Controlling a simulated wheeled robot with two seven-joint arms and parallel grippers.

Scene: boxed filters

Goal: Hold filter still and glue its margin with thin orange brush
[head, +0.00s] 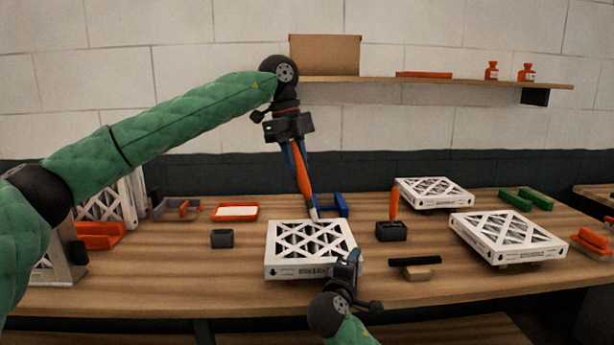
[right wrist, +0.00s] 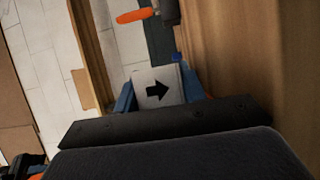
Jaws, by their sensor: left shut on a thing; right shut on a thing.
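The white filter (head: 311,240) with a lattice top lies on the wooden table in front of me. My right gripper (head: 350,264) is shut on its right side near the front corner. In the right wrist view the blue fingers (right wrist: 160,92) pinch the filter's white side (right wrist: 150,80), which bears a black arrow. My left gripper (head: 296,152) is shut on the orange brush (head: 303,180), pointing down. The brush tip is at the filter's far margin, right of middle; I cannot tell if it touches. Glue on the margin cannot be made out.
Two more white filters (head: 434,192) (head: 507,238) lie at the right. A dark holder (head: 391,232) with an orange-handled tool stands right of the filter. A black-and-tan brush (head: 415,268) lies before it. An orange tray (head: 236,212) and grey block (head: 222,239) are at the left.

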